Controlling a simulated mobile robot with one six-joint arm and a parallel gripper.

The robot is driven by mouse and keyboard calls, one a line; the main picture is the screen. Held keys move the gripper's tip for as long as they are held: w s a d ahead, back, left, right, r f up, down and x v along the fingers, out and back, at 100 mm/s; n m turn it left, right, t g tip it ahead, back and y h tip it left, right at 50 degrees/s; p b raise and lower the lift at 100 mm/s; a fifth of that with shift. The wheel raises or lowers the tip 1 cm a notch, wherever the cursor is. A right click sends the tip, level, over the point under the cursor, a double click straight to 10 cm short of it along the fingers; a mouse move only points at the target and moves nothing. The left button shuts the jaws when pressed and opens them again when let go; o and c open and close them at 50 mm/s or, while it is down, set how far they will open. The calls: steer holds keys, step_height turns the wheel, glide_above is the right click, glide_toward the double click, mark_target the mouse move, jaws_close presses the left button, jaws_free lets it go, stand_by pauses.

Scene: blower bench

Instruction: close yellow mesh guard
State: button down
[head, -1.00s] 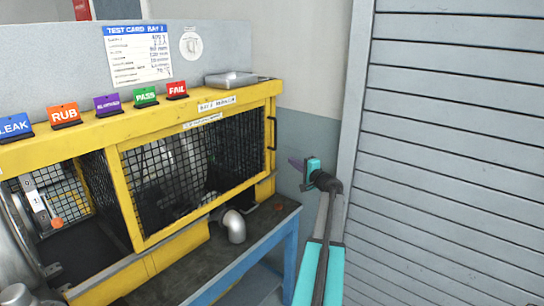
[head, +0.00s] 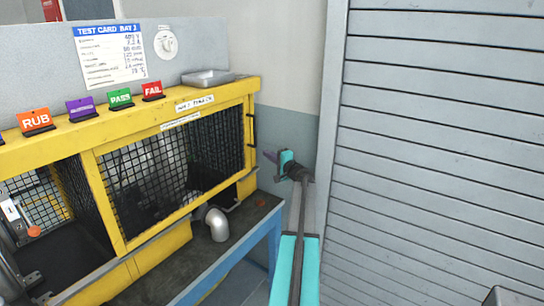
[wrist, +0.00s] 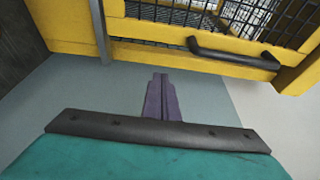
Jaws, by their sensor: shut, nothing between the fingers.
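The yellow mesh guard (head: 107,205) is a yellow-framed panel with black mesh at the right part of the yellow bench enclosure. The bay to its left is uncovered, showing its dark inside. A black handle (head: 251,129) is on the enclosure's right end; a black bar handle (wrist: 235,52) also shows in the wrist view, on a yellow rail. My gripper (head: 270,157) is right of and a little below that handle in the head view, apart from it. In the wrist view its purple fingers (wrist: 160,85) are together and empty, pointing towards the yellow rail.
A metal elbow pipe (head: 216,225) sticks out over the dark bench top (head: 190,262) with blue legs. Coloured tags, including a red FAIL tag (head: 152,90), and a grey tray (head: 207,78) stand on the top rail. A grey slatted shutter (head: 440,130) is on the right.

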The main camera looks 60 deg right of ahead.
steer(key=w+p, duration=0.1)
steer(key=w+a+p, duration=0.1)
steer(key=w, duration=0.1)
steer(key=w+a+p, duration=0.1)
steer(key=w, duration=0.1)
steer(key=shift+w+p, duration=0.25)
steer(key=shift+p, duration=0.15)
stand_by(0.5)
steer(key=shift+s, duration=0.15)
stand_by(0.4)
